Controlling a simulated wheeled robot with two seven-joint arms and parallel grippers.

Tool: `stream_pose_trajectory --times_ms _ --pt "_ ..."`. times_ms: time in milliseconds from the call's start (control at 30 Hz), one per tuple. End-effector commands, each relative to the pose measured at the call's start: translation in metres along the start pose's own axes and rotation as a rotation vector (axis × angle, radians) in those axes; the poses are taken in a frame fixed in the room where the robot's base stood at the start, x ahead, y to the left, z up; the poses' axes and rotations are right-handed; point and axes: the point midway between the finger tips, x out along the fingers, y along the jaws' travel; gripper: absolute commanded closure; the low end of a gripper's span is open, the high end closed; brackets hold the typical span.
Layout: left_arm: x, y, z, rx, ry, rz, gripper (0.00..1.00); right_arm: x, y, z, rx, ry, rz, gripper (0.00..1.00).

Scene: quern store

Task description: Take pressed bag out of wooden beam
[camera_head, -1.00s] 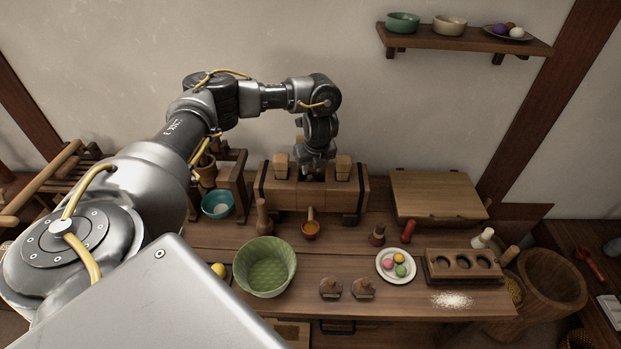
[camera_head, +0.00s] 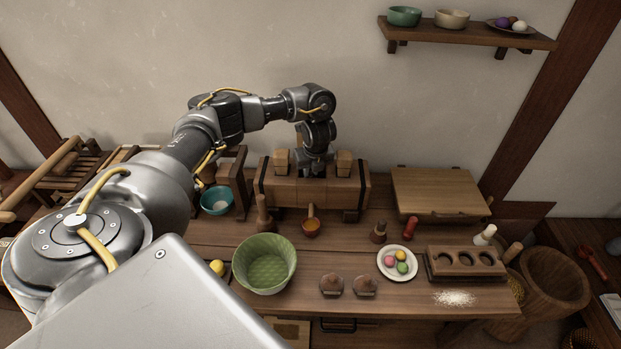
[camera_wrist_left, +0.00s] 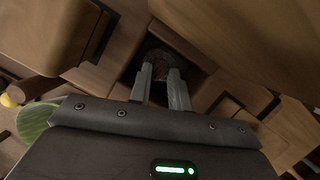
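The wooden beam (camera_head: 290,195) is a thick block with dark bands, lying along the back of the bench. In the left wrist view, a dark square slot opens in the beam. The pressed bag (camera_wrist_left: 160,52) shows there as a dark brown, rough lump down in the slot. My left gripper (camera_wrist_left: 163,76) points down into the slot, with its two fingers apart and the bag at and between the tips. Contact with the bag is not clear. In the head view the fingertips and bag are hidden by the beam and wrist. My right gripper is out of view.
Wooden blocks (camera_head: 344,163) stand up from the beam beside my wrist. A teal bowl (camera_head: 216,200) is left; a wooden board (camera_head: 437,192) is right.

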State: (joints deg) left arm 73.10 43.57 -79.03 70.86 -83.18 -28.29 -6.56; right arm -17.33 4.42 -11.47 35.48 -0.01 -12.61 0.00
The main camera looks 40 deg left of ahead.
Motion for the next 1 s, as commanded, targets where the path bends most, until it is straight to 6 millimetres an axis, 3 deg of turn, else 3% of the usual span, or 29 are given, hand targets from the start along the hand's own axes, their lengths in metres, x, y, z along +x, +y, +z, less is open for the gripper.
stream_pose_trajectory --times_ms 467,800,1000 --pt "-0.005 0.0 0.002 0.001 -0.001 -0.001 1.0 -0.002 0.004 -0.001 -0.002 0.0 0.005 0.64" --pt "-0.066 -0.001 0.021 0.001 -0.004 -0.004 1.0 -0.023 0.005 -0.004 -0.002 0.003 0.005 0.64" --pt "-0.09 -0.001 0.028 0.001 -0.001 -0.001 1.0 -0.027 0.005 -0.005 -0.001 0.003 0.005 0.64"
